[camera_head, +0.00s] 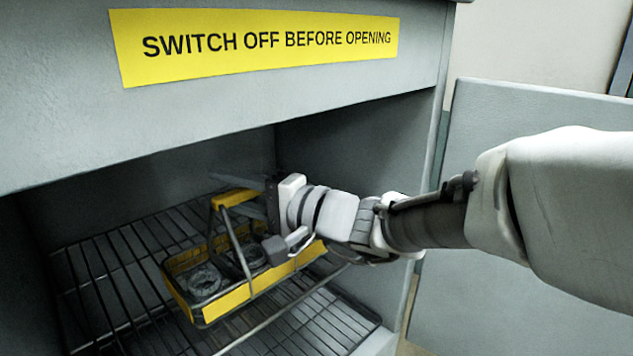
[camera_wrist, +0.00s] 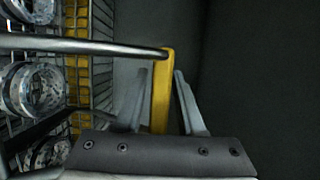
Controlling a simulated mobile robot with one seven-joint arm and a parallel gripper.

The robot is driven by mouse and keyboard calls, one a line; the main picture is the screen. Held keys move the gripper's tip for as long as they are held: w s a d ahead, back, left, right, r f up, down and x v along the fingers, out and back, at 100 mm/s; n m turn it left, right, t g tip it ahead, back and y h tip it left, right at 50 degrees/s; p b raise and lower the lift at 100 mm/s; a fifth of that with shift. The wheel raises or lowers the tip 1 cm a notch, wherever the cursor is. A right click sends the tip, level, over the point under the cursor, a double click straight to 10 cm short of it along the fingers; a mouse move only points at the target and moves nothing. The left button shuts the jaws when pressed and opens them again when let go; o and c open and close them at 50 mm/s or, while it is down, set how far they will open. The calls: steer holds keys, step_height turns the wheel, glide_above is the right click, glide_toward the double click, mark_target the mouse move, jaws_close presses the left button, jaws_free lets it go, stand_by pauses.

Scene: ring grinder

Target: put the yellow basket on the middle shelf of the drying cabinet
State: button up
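The yellow basket (camera_head: 245,291), a wire basket with yellow bands and a raised yellow handle (camera_head: 233,198), is inside the drying cabinet (camera_head: 60,100). It appears to sit upright on a wire shelf (camera_head: 95,270), near its front edge; its underside is hidden. It holds metal rings (camera_head: 205,281). My gripper (camera_head: 252,197) reaches in from the right at the handle. In the wrist view, the handle (camera_wrist: 161,95) stands between the two fingers of my gripper (camera_wrist: 162,72). The fingers are apart, with a visible gap left of the handle.
Another wire rack (camera_head: 325,318) lies lower in the cabinet. A front panel with a yellow warning sign (camera_head: 260,44) hangs above the opening. The cabinet's right side wall (camera_head: 350,140) is close beside my gripper. A grey panel (camera_head: 520,120) stands to the right.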

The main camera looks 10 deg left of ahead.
steer(key=shift+o, duration=0.6)
steer(key=shift+r, duration=0.15)
steer(key=b+v, duration=0.2)
steer(key=v, duration=1)
steer(key=s+d+f+n+g+h, duration=0.3)
steer(key=s+d+f+h, duration=0.3)
steer(key=s+f+h, duration=0.4)
steer(key=d+f+t+h, duration=0.2)
steer(key=d+f+h, duration=0.2)
steer(key=d, duration=1.1)
steer(key=h, duration=0.3)
steer(key=shift+s+d+n+t, duration=0.2)
steer(key=shift+d+n+t, duration=0.05)
steer(key=shift+n+t, duration=0.15)
